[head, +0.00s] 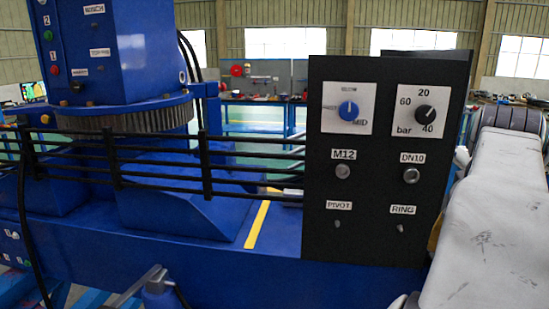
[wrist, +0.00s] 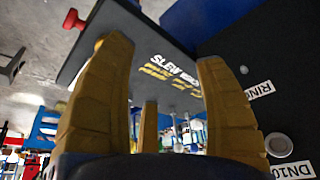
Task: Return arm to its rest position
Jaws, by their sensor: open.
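My gripper (wrist: 162,60) shows in the wrist view as ochre ridged fingers spread apart, with nothing between them. A dark panel with white and yellow lettering and a red knob (wrist: 73,19) lies beyond the fingertips. In the head view my pale arm link fills the right edge, beside the black control box (head: 320,240); the gripper is mostly hidden behind the box. The box's RING label (wrist: 262,90) and DN10 label (wrist: 294,171) show at the right of the wrist view, close to the right finger. I cannot tell the gap between them.
The box carries a blue knob (head: 348,110) and a black bar dial (head: 425,113). A black railing (head: 240,178) runs left from it along the blue crane base (head: 350,280). A blue column (head: 115,60) stands at left. Benches are far behind.

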